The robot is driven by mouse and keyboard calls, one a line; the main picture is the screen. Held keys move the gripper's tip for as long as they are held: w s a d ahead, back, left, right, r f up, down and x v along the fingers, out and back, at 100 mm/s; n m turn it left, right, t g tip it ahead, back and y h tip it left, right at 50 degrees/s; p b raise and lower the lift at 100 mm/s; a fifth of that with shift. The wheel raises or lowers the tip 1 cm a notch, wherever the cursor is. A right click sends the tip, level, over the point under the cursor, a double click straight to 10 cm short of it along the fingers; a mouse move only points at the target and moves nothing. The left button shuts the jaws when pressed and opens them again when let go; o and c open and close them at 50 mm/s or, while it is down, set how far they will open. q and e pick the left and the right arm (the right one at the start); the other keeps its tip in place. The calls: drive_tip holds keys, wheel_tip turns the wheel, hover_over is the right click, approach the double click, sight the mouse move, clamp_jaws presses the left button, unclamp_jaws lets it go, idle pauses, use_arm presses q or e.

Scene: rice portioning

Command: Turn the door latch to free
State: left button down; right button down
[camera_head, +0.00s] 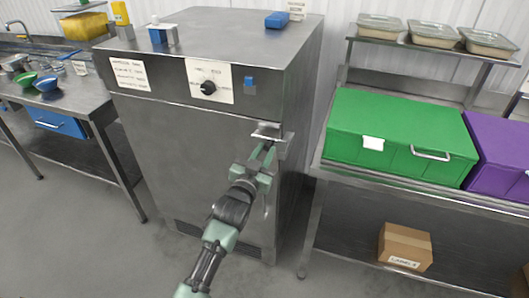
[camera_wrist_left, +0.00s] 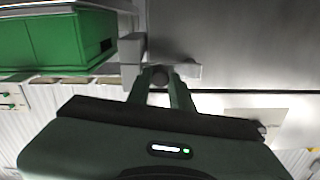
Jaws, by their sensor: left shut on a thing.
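The door latch (camera_head: 268,130) is a small metal piece at the upper right edge of the front door of a steel cabinet (camera_head: 190,135). My left gripper (camera_head: 263,152) reaches up to it from below, with its fingers closed at the latch. My right gripper is in neither view.
A green box (camera_head: 400,125) with a handle and a purple box stand on a steel bench to the right. A cardboard box (camera_head: 405,247) sits on the lower shelf. A dial (camera_head: 208,88) is above the door. The floor at left is clear.

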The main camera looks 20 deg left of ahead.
use_arm(q)
drive_tip(key=shift+r, duration=0.1)
drive_tip(key=shift+r+n+p, duration=0.4)
drive_tip(key=shift+n+p, duration=0.35)
drive_tip(key=shift+n, duration=0.15)
drive_tip(key=a+r+n+p, duration=0.4)
drive_tip(key=a+n+p, duration=0.1)
drive_tip(key=n, duration=1.1)
drive_tip(key=shift+n, duration=0.3)
drive_tip(key=shift+w+a, duration=0.1)
drive_tip(key=c, duration=1.3)
unclamp_jaws()
drive_tip(key=shift+o, duration=0.2)
